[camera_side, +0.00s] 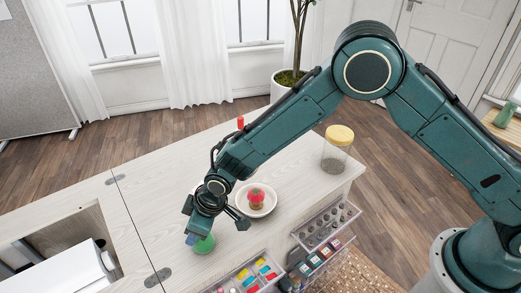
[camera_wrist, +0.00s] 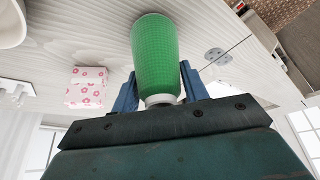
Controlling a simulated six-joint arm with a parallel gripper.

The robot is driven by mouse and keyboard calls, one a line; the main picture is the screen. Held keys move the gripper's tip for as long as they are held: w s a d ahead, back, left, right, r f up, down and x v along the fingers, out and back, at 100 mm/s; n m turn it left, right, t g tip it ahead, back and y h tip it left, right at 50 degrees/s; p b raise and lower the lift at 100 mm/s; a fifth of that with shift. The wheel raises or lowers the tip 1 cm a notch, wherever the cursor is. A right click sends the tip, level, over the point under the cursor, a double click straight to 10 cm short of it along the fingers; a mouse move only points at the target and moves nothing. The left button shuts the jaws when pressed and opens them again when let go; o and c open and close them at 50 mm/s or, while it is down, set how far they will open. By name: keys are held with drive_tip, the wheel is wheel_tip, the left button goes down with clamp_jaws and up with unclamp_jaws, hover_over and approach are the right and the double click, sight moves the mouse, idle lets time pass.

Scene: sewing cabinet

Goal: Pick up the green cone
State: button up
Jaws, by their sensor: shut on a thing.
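The green cone (camera_wrist: 155,45) stands out in the middle of the wrist view, with its wide green body toward the top and a pale base end near my gripper (camera_wrist: 158,90). The two blue fingers are shut on it, one on each side. In the side view the green cone (camera_side: 204,244) shows under my gripper (camera_side: 212,238), partly covered by it, over the pale wooden cabinet top (camera_side: 165,195). I cannot tell whether the cone touches the top.
A white dish (camera_side: 270,207) with a red-topped pincushion (camera_side: 256,195) is right of my gripper. A yellow-lidded jar (camera_side: 336,150) stands farther right. Open clear drawers (camera_side: 322,222) jut from the front edge. A pink floral thing (camera_wrist: 87,88) shows in the wrist view.

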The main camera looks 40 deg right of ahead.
wheel_tip(320, 180, up, 20)
idle(0.7)
idle(0.4)
